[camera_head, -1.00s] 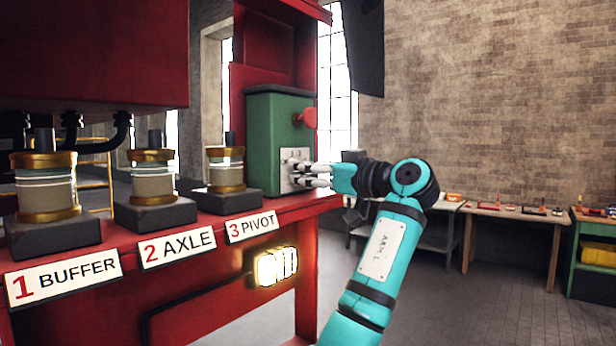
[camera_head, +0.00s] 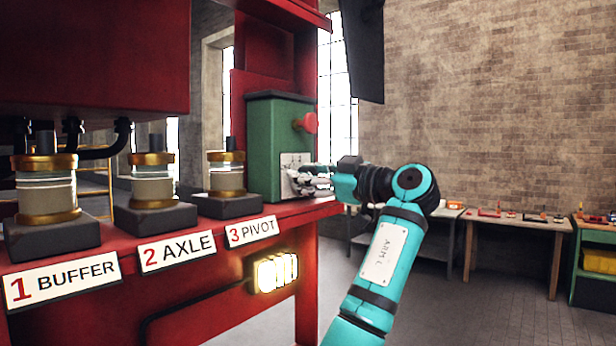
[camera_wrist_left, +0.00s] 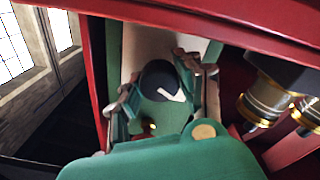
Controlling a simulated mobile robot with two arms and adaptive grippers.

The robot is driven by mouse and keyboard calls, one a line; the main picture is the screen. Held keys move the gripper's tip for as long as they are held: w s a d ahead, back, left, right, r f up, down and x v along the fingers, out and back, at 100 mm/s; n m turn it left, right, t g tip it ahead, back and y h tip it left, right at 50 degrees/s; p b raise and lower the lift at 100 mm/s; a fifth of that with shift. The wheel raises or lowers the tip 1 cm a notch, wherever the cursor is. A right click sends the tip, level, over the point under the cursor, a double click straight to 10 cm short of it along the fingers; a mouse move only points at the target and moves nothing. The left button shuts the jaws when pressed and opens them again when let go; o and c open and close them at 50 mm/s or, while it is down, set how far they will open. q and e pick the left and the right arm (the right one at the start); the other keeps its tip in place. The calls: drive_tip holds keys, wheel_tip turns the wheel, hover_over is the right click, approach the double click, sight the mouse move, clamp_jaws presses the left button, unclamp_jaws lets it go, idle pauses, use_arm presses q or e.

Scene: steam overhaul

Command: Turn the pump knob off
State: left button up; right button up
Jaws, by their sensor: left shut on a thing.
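The pump is a green box (camera_head: 268,140) on the red machine shelf. A pale plate (camera_head: 288,165) sits low on its right-hand face. In the left wrist view a dark round knob (camera_wrist_left: 158,80) with a white pointer mark stands between my left gripper's fingers (camera_wrist_left: 158,92). The left gripper (camera_head: 304,178) is shut on this knob, one finger on each side. In the head view the fingers hide the knob against the plate. A small red round handle (camera_head: 310,122) sits higher on the box, clear of the fingers. My right gripper is not in view.
Glass cylinders with brass caps stand left of the pump, above the labels BUFFER (camera_head: 62,281), AXLE (camera_head: 177,250) and PIVOT (camera_head: 251,231). A lit lamp (camera_head: 275,272) is below. Workbenches (camera_head: 510,222) stand by the brick wall. Floor right of the machine is clear.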

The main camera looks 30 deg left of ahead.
use_arm(q)
drive_tip(key=o, duration=1.1)
drive_tip(key=shift+o, duration=0.4)
drive_tip(key=shift+d, duration=0.1)
drive_tip(key=s+d, duration=0.1)
drive_tip(key=d, duration=1)
drive_tip(key=shift+d+f, duration=0.35)
drive_tip(key=shift+d, duration=0.05)
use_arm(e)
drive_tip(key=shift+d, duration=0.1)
